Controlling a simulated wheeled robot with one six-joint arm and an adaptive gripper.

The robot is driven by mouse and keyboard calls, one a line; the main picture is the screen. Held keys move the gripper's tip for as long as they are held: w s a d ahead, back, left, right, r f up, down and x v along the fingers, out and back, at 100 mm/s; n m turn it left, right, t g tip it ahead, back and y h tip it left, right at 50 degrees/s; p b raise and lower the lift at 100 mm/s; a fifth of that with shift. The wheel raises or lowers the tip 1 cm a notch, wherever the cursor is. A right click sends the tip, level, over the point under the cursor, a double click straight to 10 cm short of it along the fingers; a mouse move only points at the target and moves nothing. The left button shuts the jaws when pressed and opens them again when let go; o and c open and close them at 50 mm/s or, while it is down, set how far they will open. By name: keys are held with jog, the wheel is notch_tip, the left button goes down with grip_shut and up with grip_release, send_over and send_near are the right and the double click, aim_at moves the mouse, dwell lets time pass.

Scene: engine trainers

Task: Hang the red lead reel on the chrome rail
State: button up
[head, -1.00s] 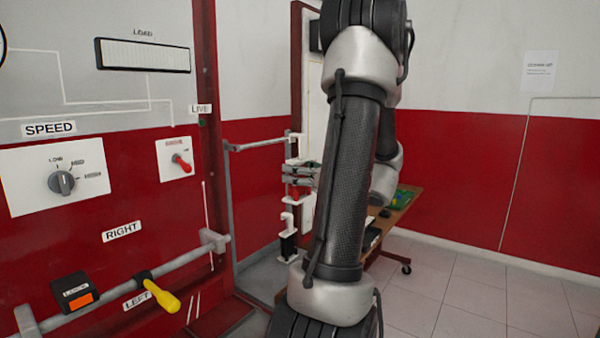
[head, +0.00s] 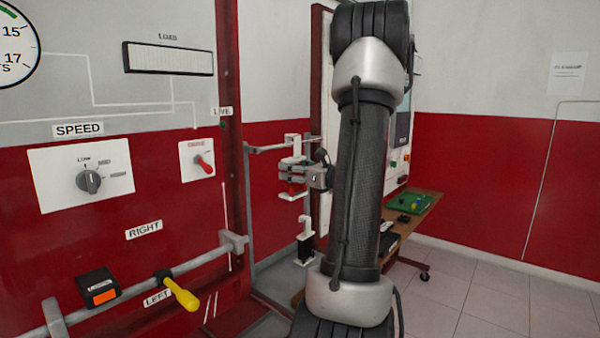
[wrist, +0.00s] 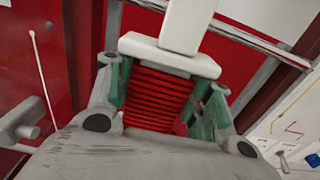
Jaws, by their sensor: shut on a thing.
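The red lead reel (wrist: 158,98) is a ribbed red spool with a white flange and stem at its upper end. In the wrist view it sits between the two fingers of my gripper (wrist: 160,100), which is shut on it. In the head view my gripper (head: 291,178) holds the small red reel (head: 292,190), with its white hook (head: 293,141) rising above the fingers. A grey metal rail (head: 280,148) runs behind and beside this hook; I cannot tell whether they touch. A second grey rail (head: 205,257) crosses the panel at lower left.
A black-and-orange device (head: 98,288) and a yellow-handled item (head: 180,294) are at the lower rail. A white hook with a black body (head: 305,249) is below my gripper. A wooden table (head: 424,219) with a green tray (head: 409,202) stands behind my arm. Right-hand floor is clear.

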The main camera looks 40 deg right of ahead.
jog(key=w+f, duration=0.2)
jog(key=w, duration=0.4)
jog(key=shift+w+a, duration=0.2)
jog(key=shift+a, duration=0.25)
jog(key=shift+f, duration=0.1)
jog(key=o, duration=1.2)
jog(key=shift+s, duration=0.1)
jog(key=s, duration=0.4)
jog(key=s+d, duration=0.1)
jog(key=s, duration=0.6)
jog(key=shift+s+d, duration=0.3)
jog(key=shift+s, duration=0.1)
